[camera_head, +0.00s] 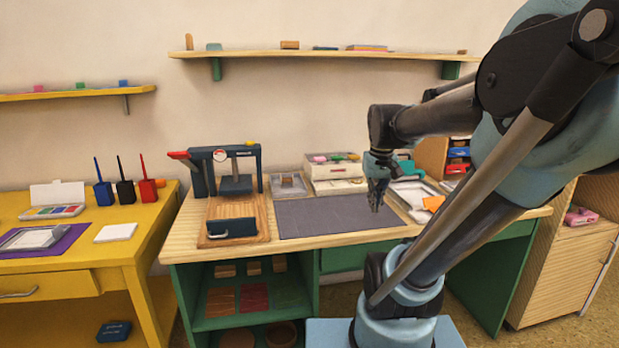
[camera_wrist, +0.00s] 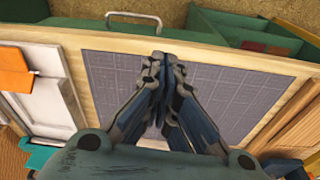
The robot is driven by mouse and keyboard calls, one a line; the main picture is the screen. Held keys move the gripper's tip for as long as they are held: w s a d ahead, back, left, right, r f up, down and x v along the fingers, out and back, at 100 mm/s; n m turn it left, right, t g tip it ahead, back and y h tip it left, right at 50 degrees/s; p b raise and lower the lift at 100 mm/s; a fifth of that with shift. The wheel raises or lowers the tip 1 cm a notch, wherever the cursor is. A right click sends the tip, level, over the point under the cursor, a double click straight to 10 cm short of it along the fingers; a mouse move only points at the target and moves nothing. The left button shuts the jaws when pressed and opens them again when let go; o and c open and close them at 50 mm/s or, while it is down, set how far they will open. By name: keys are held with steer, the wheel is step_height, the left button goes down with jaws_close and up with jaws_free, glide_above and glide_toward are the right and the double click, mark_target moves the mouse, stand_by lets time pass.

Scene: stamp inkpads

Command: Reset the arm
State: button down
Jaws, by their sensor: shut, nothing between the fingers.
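My gripper (camera_head: 376,203) hangs above the right part of the grey mat (camera_head: 310,216) on the wooden-topped workbench, fingers pointing down. In the wrist view my gripper (camera_wrist: 161,62) shows its fingertips together with nothing between them, over the mat (camera_wrist: 110,78). My arm comes in from the right of the head view, bent, with its base in front of the bench. I cannot tell the exact height of the fingertips above the mat.
A blue press (camera_head: 222,172) on a wooden board stands left of the mat. A white box with coloured pieces (camera_head: 336,170) stands behind it. Papers and a tray (camera_head: 415,195) lie to the right. A yellow table (camera_head: 140,248) with ink bottles is at the left.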

steer(key=s+f, duration=1)
steer(key=f, duration=0.1)
steer(key=shift+s+m+t, duration=0.2)
steer(key=shift+m+t, duration=0.2)
